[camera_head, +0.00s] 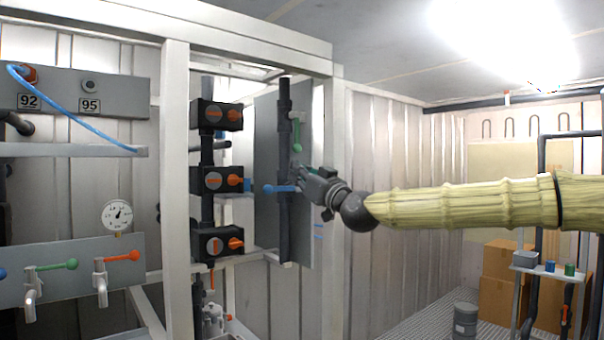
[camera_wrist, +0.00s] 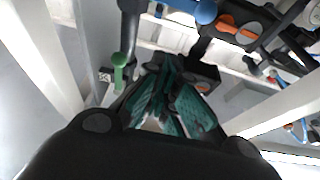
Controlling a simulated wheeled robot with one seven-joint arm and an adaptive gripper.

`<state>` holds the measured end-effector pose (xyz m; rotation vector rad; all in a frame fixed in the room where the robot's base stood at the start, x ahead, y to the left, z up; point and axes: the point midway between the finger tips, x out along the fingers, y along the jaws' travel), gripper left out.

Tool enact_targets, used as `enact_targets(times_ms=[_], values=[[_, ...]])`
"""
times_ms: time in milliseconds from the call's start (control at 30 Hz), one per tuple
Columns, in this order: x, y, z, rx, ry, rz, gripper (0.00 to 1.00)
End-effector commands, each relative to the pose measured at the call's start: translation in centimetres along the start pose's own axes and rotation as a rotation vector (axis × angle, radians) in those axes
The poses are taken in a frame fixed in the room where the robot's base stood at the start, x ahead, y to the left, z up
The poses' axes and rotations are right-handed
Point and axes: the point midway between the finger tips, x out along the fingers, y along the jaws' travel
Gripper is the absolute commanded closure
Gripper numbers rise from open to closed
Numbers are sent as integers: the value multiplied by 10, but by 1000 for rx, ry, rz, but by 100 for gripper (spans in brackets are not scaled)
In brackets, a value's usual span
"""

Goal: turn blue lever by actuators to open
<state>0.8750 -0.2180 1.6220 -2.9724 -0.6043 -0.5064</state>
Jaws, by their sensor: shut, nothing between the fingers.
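The blue lever (camera_head: 279,188) sticks out to the left from a dark vertical pipe (camera_head: 285,235) on a grey panel. It lies roughly level, to the right of the actuators, a column of black boxes with orange knobs (camera_head: 214,180). My gripper (camera_head: 305,172) is shut and empty, close to the pipe and just right of the lever. In the wrist view my gripper's green-padded fingers (camera_wrist: 172,100) are together, and the blue lever (camera_wrist: 190,9) shows at the top edge, apart from them. I cannot tell in the head view whether the gripper touches the pipe.
A green lever (camera_head: 297,135) is above my gripper on the same pipe; it also shows in the wrist view (camera_wrist: 119,70). A white frame post (camera_head: 333,240) stands close to my wrist. Cardboard boxes (camera_head: 500,290) and a grey drum (camera_head: 465,320) are at the right.

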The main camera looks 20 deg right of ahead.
Motion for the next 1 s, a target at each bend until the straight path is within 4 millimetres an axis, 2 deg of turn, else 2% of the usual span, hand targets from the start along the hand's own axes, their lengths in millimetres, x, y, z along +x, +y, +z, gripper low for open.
enact_targets(times_ms=[533, 800, 1000], values=[[72, 0, -2, 2, -2, 0, 100], [59, 1, 28, 4, -3, 1, 100], [56, 0, 36, 2, -1, 0, 100]])
